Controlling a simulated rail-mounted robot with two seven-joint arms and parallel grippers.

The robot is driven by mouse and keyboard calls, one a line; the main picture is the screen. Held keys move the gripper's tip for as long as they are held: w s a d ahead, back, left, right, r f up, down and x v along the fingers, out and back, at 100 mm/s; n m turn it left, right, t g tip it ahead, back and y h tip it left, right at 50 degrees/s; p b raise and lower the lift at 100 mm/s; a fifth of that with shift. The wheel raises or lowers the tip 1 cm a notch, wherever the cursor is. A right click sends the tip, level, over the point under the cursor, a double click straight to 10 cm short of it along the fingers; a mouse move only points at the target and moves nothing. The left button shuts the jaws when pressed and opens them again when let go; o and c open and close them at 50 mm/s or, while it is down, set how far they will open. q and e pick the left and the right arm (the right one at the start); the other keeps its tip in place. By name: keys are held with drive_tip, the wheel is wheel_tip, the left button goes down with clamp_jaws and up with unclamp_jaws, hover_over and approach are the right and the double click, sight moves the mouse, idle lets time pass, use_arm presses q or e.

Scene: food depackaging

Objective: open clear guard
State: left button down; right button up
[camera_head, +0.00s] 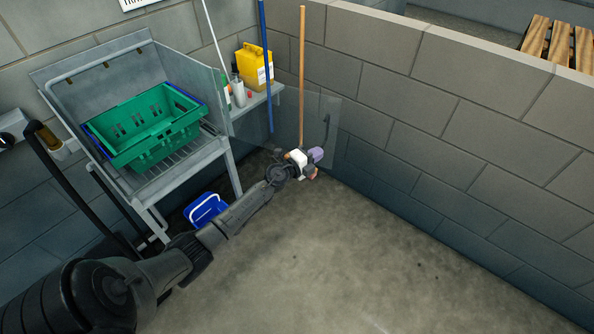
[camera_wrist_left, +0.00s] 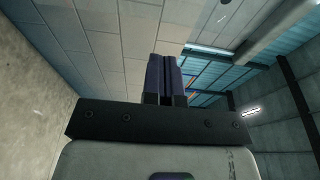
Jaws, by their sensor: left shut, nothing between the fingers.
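The clear guard (camera_head: 316,110) is a see-through panel in the head view. It stands out to the right of the metal sink unit (camera_head: 190,148), swung away from the sink's front, which looks uncovered. A dark upright handle (camera_head: 326,130) shows near its far right edge. My left gripper (camera_head: 317,154) is at the lower end of that handle, with its fingers shut and empty. Whether it touches the handle or panel I cannot tell. The shut fingers also show in the left wrist view (camera_wrist_left: 166,76), where I cannot make out the guard. My right gripper is not in view.
A green crate (camera_head: 150,128) sits in the sink. A shelf (camera_head: 262,98) holds a yellow container (camera_head: 254,66) and bottles. Blue and wooden poles lean near the block wall (camera_head: 430,130). The floor in front is clear.

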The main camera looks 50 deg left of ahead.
use_arm(q)
drive_tip(key=s+d+p, duration=0.2)
drive_tip(key=s+d, duration=0.3)
drive_tip(key=s, duration=0.4)
drive_tip(key=shift+p, duration=0.4)
drive_tip(key=shift+w, duration=0.1)
